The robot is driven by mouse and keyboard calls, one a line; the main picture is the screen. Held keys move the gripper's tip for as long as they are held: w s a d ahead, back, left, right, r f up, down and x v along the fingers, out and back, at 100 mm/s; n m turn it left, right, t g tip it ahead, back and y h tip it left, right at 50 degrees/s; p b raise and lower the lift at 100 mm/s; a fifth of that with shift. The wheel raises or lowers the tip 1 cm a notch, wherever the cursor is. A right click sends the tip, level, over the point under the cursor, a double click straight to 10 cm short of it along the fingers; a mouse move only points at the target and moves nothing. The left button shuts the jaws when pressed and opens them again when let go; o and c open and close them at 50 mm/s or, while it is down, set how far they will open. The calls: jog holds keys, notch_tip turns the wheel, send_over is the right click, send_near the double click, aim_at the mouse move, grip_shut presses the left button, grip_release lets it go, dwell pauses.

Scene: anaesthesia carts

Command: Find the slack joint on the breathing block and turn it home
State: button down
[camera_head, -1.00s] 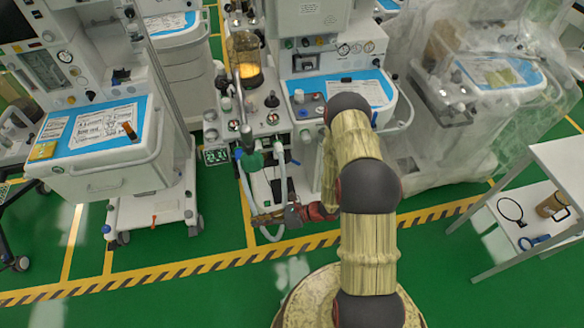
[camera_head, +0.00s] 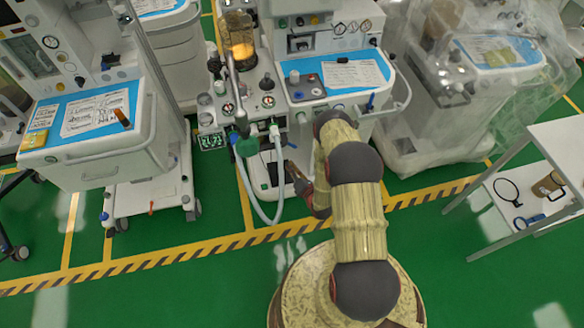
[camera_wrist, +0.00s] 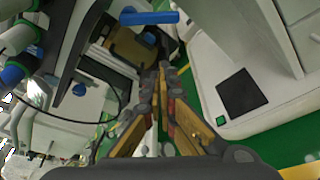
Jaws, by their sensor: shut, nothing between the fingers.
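The breathing block (camera_head: 232,114) sits on the front of the middle anaesthesia cart (camera_head: 318,95), with round gauges and a green fitting (camera_head: 241,122). A pale hose (camera_head: 259,212) loops down from its ports. My gripper (camera_head: 289,168) is below and to the right of the block, apart from it, in front of the cart's lower bay. In the wrist view my gripper (camera_wrist: 162,70) has its fingertips together with nothing between them. White fittings with blue parts (camera_wrist: 14,73) show at the left of that view. I cannot tell which joint is slack.
Another cart with a blue top (camera_head: 95,112) stands at the left. A plastic-wrapped cart (camera_head: 440,110) stands at the right. A white shelf (camera_head: 545,165) with loose items is at the far right. Green floor with a striped line (camera_head: 130,268) lies open in front.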

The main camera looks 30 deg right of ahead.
jog(key=b+x, duration=0.1)
jog(key=x, duration=0.6)
jog(key=d+r, duration=0.1)
jog(key=s+d+r, duration=0.1)
jog(key=shift+d+r, duration=0.35)
jog(key=shift+d, duration=0.1)
